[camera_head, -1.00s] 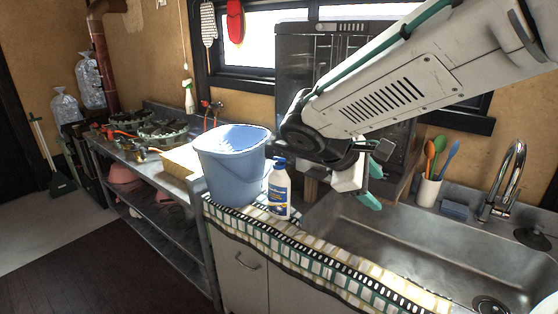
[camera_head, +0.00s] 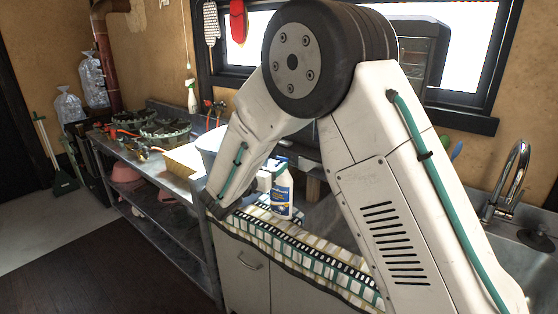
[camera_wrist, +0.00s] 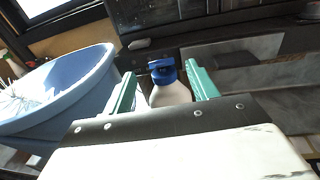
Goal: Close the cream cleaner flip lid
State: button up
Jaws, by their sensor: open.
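The cream cleaner is a white bottle (camera_head: 282,192) with a blue top and a blue and yellow label. It stands upright on the checked cloth (camera_head: 262,228) at the counter's left end. In the wrist view the bottle (camera_wrist: 172,95) shows its blue cap (camera_wrist: 163,72) between the two teal fingers of my gripper (camera_wrist: 161,70). The gripper is open, with a gap on both sides of the cap. The cap has a raised blue upper part with a dark gap below it; I cannot tell the lid's exact angle. In the head view my arm hides most of the gripper.
A blue bucket (camera_wrist: 65,88) stands close on the left of the bottle. My arm mostly hides it in the head view. A metal sink with a tap (camera_head: 508,180) lies to the right. A dark appliance (camera_head: 415,50) stands behind, by the window.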

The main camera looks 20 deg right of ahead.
aim_at(278, 158)
jog(key=shift+x, duration=2.25)
jog(key=c, duration=1)
jog(key=shift+a+f+t+h, duration=0.1)
jog(key=shift+f+t+h, duration=0.1)
jog(key=shift+t+h, duration=0.2)
jog(key=shift+s, duration=0.1)
jog(key=o, duration=1)
jog(key=v, duration=0.7)
jog(key=shift+s+a, duration=0.3)
